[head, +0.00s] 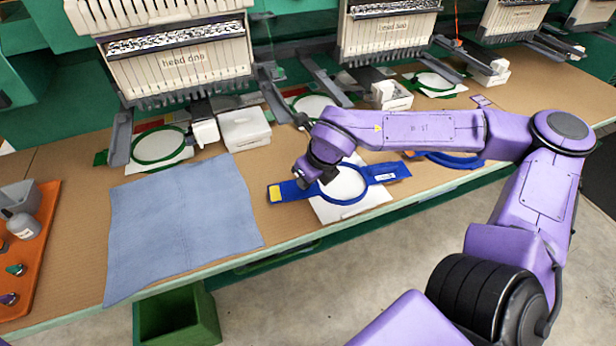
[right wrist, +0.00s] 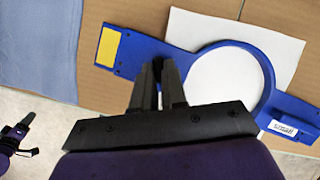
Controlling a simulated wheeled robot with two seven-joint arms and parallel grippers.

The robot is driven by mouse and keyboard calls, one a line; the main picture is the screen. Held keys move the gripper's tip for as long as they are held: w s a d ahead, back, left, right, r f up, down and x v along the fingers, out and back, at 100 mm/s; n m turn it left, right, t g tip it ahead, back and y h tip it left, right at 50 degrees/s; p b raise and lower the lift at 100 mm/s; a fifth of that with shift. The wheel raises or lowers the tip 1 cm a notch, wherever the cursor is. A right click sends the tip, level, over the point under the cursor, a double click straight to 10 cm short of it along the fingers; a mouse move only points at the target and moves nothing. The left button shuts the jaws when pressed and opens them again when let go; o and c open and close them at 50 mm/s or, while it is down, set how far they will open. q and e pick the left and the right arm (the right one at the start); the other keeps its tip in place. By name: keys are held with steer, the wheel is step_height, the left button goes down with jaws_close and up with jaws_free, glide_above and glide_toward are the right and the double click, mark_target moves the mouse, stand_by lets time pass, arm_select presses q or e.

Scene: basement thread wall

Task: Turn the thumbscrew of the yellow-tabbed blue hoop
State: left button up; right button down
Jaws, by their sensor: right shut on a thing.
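The blue hoop (head: 343,201) with a yellow tab (head: 275,193) lies near the bench's front edge, around white fabric (head: 345,184). In the right wrist view the hoop (right wrist: 268,84) has its yellow tab (right wrist: 108,48) at upper left and a white label at lower right. My right gripper (head: 308,182) is over the hoop's left side, between ring and yellow tab. In the right wrist view its black fingers (right wrist: 158,82) are close together there, shut on the thumbscrew, which they hide. My left gripper (right wrist: 20,136) seems to show small at the wrist view's left edge; its jaws are unclear.
A blue cloth (head: 182,222) lies left of the hoop. Another blue hoop (head: 452,160) lies to the right, partly behind my arm. Embroidery heads (head: 180,55) and green hoops (head: 158,146) stand behind. An orange tray (head: 40,235) is at far left.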

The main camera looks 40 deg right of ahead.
steer(key=c, duration=1.2)
jaws_free()
steer(key=shift+o, duration=0.2)
steer(key=v, duration=1)
steer(key=shift+r, duration=0.25)
steer(key=shift+s+d, duration=0.1)
steer(key=shift+s, duration=0.05)
